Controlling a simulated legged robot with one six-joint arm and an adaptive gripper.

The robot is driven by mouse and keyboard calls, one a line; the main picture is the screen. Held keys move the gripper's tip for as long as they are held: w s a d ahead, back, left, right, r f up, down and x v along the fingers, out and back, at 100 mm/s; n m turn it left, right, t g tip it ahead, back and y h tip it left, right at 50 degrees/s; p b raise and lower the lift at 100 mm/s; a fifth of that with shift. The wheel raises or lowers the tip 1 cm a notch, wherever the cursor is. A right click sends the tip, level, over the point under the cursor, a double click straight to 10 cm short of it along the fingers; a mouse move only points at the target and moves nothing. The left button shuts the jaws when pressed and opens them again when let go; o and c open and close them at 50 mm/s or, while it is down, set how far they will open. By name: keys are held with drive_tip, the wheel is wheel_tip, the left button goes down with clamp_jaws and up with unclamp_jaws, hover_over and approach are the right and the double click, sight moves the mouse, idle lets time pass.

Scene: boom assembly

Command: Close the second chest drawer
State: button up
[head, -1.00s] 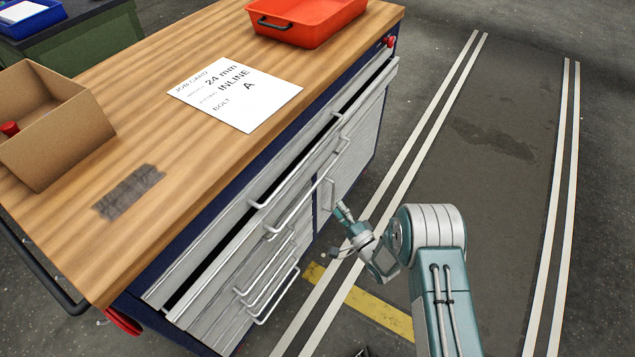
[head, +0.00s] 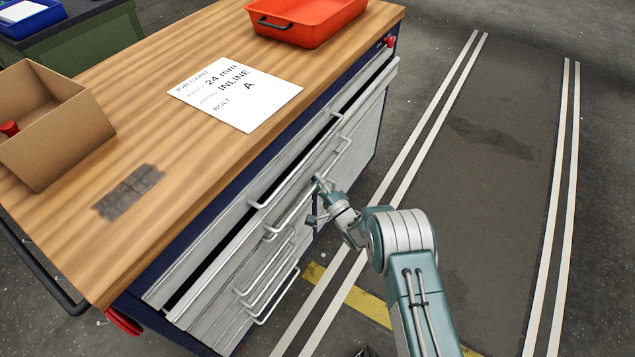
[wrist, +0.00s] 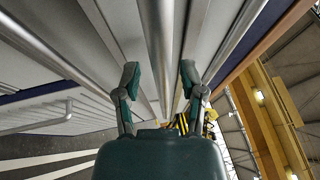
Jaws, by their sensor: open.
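The chest under the wooden top has grey drawers with bar handles. The second drawer (head: 375,100) stands out a little past the top drawer (head: 215,237), with a dark gap along its upper edge. Its long bar handle (head: 292,216) runs along its front. My gripper (head: 314,198) is at the second drawer's front, close to the middle of that handle; I cannot tell whether it touches. In the wrist view my gripper (wrist: 160,75) has its two fingers spread, with nothing held between them. Drawer fronts and long bars fill the view ahead.
On the wooden top (head: 150,235) lie a job card (head: 235,93), an orange tray (head: 305,25), a cardboard box (head: 55,130) and a dark patch. Lower drawers with several handles (head: 265,285) are below. The floor (head: 480,170) to the right is clear.

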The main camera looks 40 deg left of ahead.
sight(306, 178)
clamp_jaws()
drive_tip(key=shift+s+a+f, duration=0.1)
drive_tip(key=shift+s+a, duration=0.15)
drive_tip(key=shift+a, duration=0.7)
drive_tip(key=shift+s+a, duration=0.25)
drive_tip(key=shift+a, duration=0.65)
unclamp_jaws()
drive_tip(key=shift+a+f, duration=0.1)
drive_tip(key=shift+a, duration=0.2)
